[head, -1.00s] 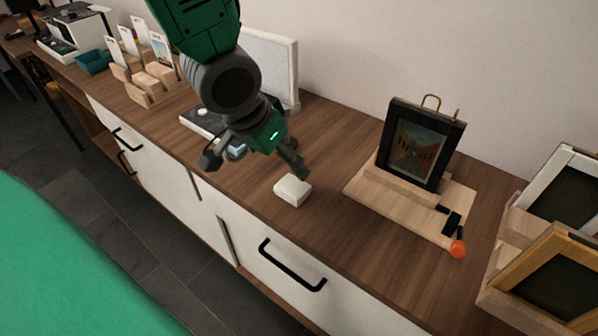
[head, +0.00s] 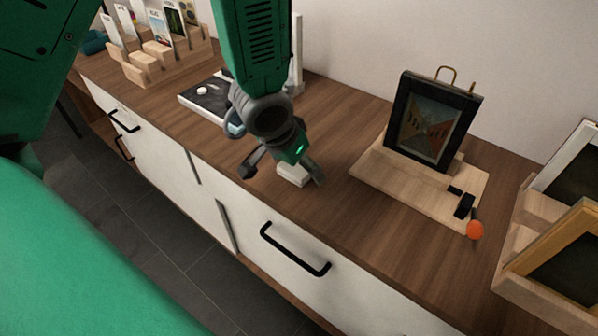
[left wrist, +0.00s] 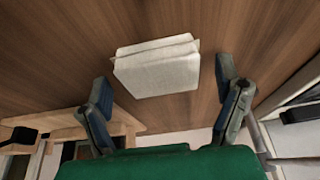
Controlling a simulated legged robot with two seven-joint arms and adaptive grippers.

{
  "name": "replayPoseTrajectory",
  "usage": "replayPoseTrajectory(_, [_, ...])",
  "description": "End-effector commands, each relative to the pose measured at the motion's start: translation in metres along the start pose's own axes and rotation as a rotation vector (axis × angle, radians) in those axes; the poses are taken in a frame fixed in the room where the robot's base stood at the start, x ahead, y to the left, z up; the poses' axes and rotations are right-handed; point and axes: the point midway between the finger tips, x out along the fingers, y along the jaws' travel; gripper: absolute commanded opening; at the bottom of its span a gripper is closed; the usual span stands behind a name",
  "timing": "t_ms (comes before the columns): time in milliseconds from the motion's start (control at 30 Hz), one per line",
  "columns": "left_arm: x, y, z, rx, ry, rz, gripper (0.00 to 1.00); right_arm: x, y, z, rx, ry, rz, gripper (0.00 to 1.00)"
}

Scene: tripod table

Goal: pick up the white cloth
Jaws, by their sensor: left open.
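The white cloth (head: 293,174) is a small folded block lying on the wooden counter. In the head view my left gripper (head: 283,178) hangs over it and partly hides it. In the left wrist view the cloth (left wrist: 158,68) lies just beyond the fingertips, roughly centred between them. The left gripper (left wrist: 168,88) is open, with one finger on each side and nothing held. I cannot tell from these views how high the fingers are above the counter. My right gripper is not in view.
A wooden board with a framed picture (head: 433,120) and an orange-tipped tool (head: 475,229) stands to the right. More frames (head: 560,250) are at the far right. A dark-topped tray (head: 207,95) and wooden card holders (head: 160,60) are at the left. The counter's front edge is close.

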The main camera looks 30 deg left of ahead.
Motion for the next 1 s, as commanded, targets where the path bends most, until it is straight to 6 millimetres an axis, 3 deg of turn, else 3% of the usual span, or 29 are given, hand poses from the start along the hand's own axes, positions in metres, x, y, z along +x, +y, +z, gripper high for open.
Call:
replayPoseTrajectory(267, [0.002,0.002,-0.001,0.001,0.002,-0.002,0.84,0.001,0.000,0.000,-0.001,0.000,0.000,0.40])
replayPoseTrajectory(400, [0.002,0.003,-0.001,0.002,0.001,-0.004,0.39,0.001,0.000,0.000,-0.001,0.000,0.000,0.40])
replayPoseTrajectory(767, [-0.001,0.001,-0.002,0.000,0.002,-0.001,0.39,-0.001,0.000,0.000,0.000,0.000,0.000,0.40])
replayPoseTrajectory(1000, [-0.040,0.002,-0.019,-0.001,0.006,-0.001,0.39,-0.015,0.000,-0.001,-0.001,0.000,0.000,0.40])
